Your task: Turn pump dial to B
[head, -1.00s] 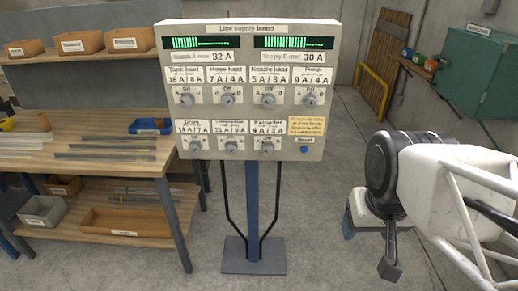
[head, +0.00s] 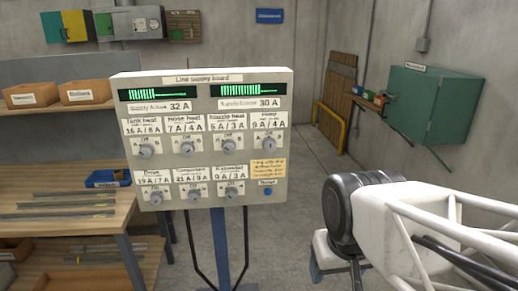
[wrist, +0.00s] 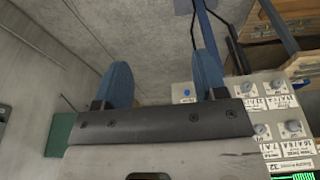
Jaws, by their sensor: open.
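The line supply board (head: 203,163) stands on a post in the head view. The pump dial (head: 268,146) is the rightmost knob of its upper row, under the pump label (head: 268,122). Its pointer is too small to read for certain.
A blue button (head: 268,192) sits at the board's lower right, under a yellow note (head: 267,167). A workbench (head: 80,205) with metal strips and a blue bin (head: 108,178) stands left. A green cabinet (head: 432,105) hangs on the right wall. The floor right of the board looks clear.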

